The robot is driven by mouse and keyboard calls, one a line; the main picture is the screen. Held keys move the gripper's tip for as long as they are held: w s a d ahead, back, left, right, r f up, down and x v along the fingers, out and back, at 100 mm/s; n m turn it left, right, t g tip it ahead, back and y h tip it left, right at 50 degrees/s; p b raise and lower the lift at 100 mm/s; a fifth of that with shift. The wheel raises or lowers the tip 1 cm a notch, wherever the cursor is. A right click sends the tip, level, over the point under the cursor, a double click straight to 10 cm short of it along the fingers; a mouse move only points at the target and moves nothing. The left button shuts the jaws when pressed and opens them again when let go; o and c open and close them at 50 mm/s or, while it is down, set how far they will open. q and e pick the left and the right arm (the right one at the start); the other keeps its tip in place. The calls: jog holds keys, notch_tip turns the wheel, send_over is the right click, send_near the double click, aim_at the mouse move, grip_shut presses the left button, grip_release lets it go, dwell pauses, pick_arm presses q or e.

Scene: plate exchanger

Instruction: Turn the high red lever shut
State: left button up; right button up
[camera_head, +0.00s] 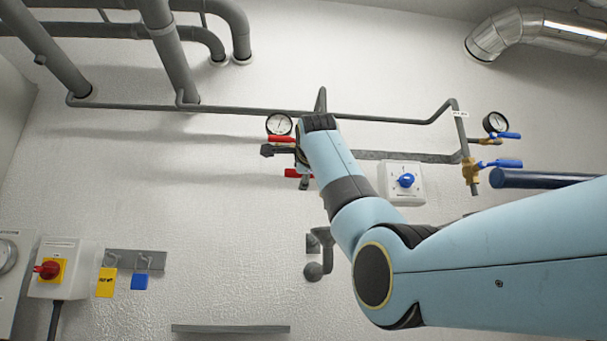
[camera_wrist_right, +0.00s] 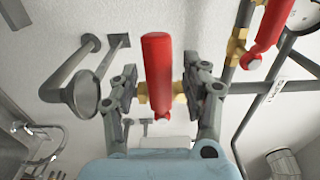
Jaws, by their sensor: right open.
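The high red lever (camera_head: 281,139) sits on the wall pipe just under a round gauge, its handle pointing left. In the right wrist view a red lever (camera_wrist_right: 275,28) beside the gauge appears to be this one. A second, lower red lever (camera_head: 292,173) shows below it, partly hidden by my arm. In the wrist view my right gripper (camera_wrist_right: 160,82) is open, with a red lever (camera_wrist_right: 157,65) between its fingers in the picture, apparently the lower one. Contact cannot be told. In the head view my right gripper (camera_head: 302,148) is mostly hidden. My left gripper is not in view.
Gauges (camera_head: 278,124) and grey pipes (camera_head: 240,110) line the wall. Blue levers (camera_head: 500,163) and a white box with a blue knob (camera_head: 404,183) are to the right. A bracket pipe (camera_head: 316,270) juts out below. A red switch (camera_head: 47,269) is at lower left.

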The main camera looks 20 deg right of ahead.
jog(key=shift+s, duration=0.1)
jog(key=v, duration=1.1)
jog(key=shift+s, duration=0.35)
jog(key=shift+a, duration=0.15)
